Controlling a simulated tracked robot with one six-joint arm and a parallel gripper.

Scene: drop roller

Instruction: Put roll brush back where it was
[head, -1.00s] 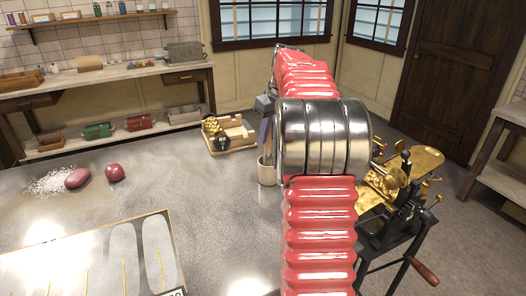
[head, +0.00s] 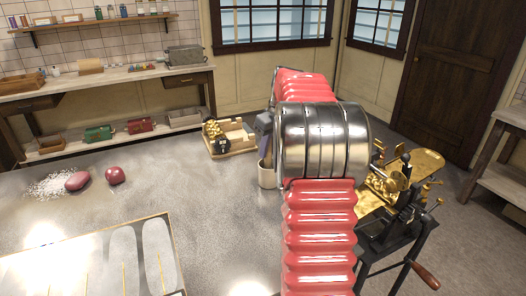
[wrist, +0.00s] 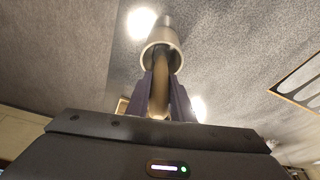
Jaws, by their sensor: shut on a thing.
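A pale cup (head: 267,177) stands on the grey worktop, partly hidden behind my arm. My gripper (head: 265,150) is just above the cup's mouth, pointing down. In the wrist view, the two dark fingers (wrist: 162,100) are shut on the roll brush (wrist: 161,78), seen as a tan, blurred handle between them. The brush reaches from the fingers to the mouth of the cup (wrist: 163,38), and its far end is hidden there. I cannot tell how deep it sits or whether it touches the cup.
A wooden tray (head: 232,152) with brass parts and a dark item stands behind the cup. Two dark red lumps (head: 78,180) and white grains lie at left. A framed panel (head: 100,262) lies at front left. A brass roller machine (head: 400,190) stands at right. The middle worktop is clear.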

